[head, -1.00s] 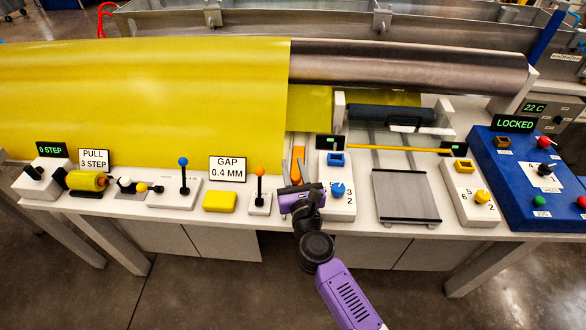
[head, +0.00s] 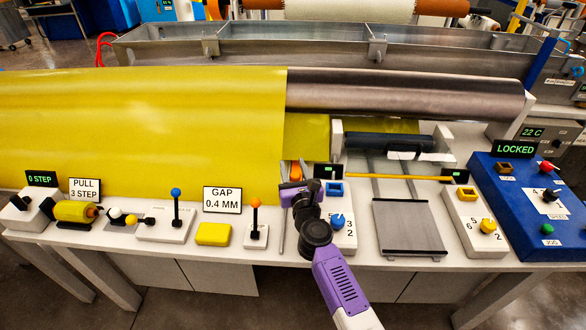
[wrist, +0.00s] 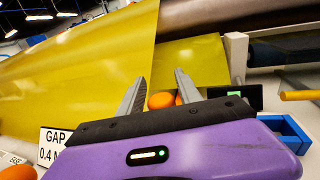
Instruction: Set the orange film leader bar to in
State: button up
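An orange piece (head: 294,173), seemingly the film leader bar, stands at the lower right edge of the yellow film (head: 225,145), left of the small black display. My gripper (head: 298,184) is right at it in the head view and hides its near part. In the wrist view, my gripper's (wrist: 161,82) two grey fingers are apart. Rounded orange parts (wrist: 160,100) show between and behind them; whether they touch the fingers I cannot tell. The bar's full length and its mount are hidden.
An orange-topped lever (head: 255,205) stands left of my gripper, beside a yellow block (head: 213,234). A blue-knob box (head: 337,222) is close on the right. A thin yellow rod (head: 395,177) crosses behind the grey plate (head: 408,228). A sign reads LOCKED (head: 515,149).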

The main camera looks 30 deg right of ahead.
aim_at(296, 178)
jog(key=shift+o, duration=0.3)
jog(key=shift+p+v, duration=0.8)
jog(key=shift+v, duration=3.1)
